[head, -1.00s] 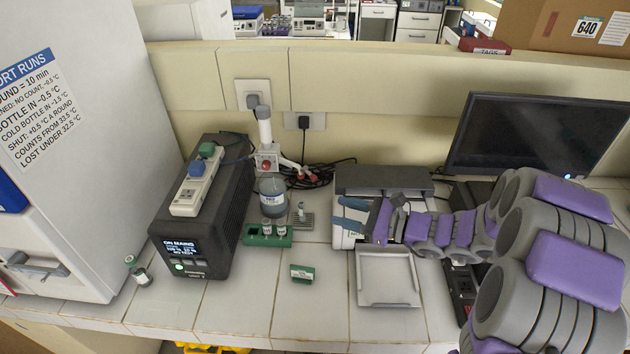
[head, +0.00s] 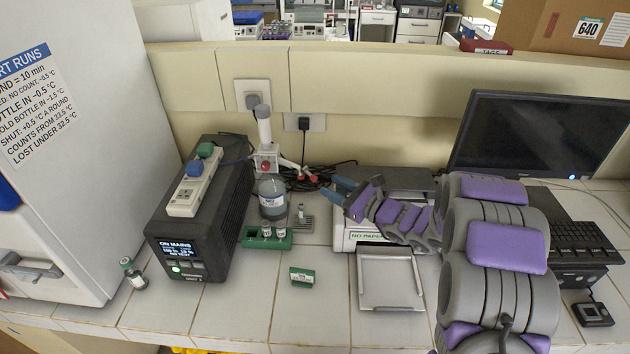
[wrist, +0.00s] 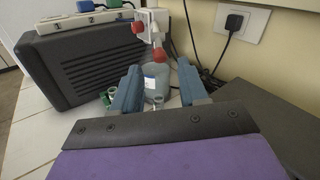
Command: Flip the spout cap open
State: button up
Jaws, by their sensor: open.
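A bottle-top dispenser (head: 264,128) with a white body and red parts stands on a grey-blue labelled bottle (head: 272,198). Its white arm reaches right to a red cap (head: 298,177), which I take for the spout cap. In the wrist view, red ends (wrist: 160,54) show on the white dispenser (wrist: 152,20), above the bottle (wrist: 155,78). I cannot tell there whether the cap is shut. My gripper (head: 338,191) is open and empty, right of the bottle and apart from it. Its two blue fingers (wrist: 160,84) frame the bottle in the wrist view.
A small vial (head: 301,211) stands on a grey grate. A green rack (head: 254,241) holds vials in front of the bottle. A black power unit (head: 215,220) stands left. A printer (head: 366,241) lies under my arm. Cables (head: 320,177) lie behind.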

aim_at(317, 179)
jog(key=b+x, duration=0.1)
jog(key=x, duration=0.6)
jog(key=shift+c, duration=0.2)
grip_shut()
